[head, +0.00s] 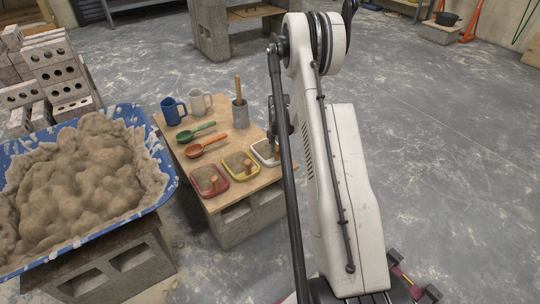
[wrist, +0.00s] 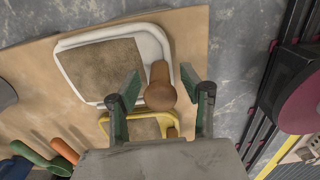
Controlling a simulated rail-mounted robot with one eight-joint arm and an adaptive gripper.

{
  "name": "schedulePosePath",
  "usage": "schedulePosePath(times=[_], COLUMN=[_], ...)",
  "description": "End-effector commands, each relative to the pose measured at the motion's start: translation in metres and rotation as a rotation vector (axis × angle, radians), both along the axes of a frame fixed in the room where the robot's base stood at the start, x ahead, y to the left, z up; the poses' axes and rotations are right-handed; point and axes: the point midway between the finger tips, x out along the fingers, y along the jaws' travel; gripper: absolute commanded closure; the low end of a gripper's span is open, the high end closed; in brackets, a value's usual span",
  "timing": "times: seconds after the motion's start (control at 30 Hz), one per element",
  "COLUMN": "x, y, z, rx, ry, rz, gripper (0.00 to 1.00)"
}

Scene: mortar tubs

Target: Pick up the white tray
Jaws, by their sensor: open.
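The white tray (head: 257,152) sits at the right end of the wooden board, holding sandy mortar, partly hidden behind my arm in the head view. In the wrist view the white tray (wrist: 108,35) lies ahead of my gripper, with a brown wooden handle (wrist: 160,88) at its right side. My gripper (wrist: 161,92) is open, one finger on each side of this handle, with gaps to it. I cannot tell exactly how high the fingertips are. In the head view my gripper (head: 275,138) is just above the white tray, mostly hidden by my arm.
A yellow tray (head: 246,177) is close beside the white one, then a red tray (head: 211,195). Green (head: 196,131) and orange scoops (head: 207,145), two mugs and a grey pot with a stick (head: 239,110) share the board. A blue mortar tub (head: 160,160) stands left.

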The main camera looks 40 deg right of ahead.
Motion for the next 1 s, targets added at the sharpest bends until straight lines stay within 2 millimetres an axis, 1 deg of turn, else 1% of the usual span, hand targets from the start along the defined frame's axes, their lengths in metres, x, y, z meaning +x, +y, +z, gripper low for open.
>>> schedulePosePath(times=[0.03, 0.1, 0.2, 0.37, 0.67, 0.7, 1.0], x=[-0.0002, -0.0003, -0.0006, -0.0006, -0.0006, -0.0006, -0.0005], y=[-0.0001, -0.0001, 0.0002, 0.0002, 0.0002, 0.0002, 0.0001], z=[-0.0106, -0.0174, -0.0200, -0.0189, -0.0187, -0.0187, -0.0182], rx=[0.000, 0.000, 0.000, 0.000, 0.000, 0.000, 0.000], ry=[0.000, 0.000, 0.000, 0.000, 0.000, 0.000, 0.000], rz=[0.000, 0.000, 0.000, 0.000, 0.000, 0.000, 0.000], gripper=[0.59, 0.59, 0.59, 0.59, 0.99, 1.00, 1.00])
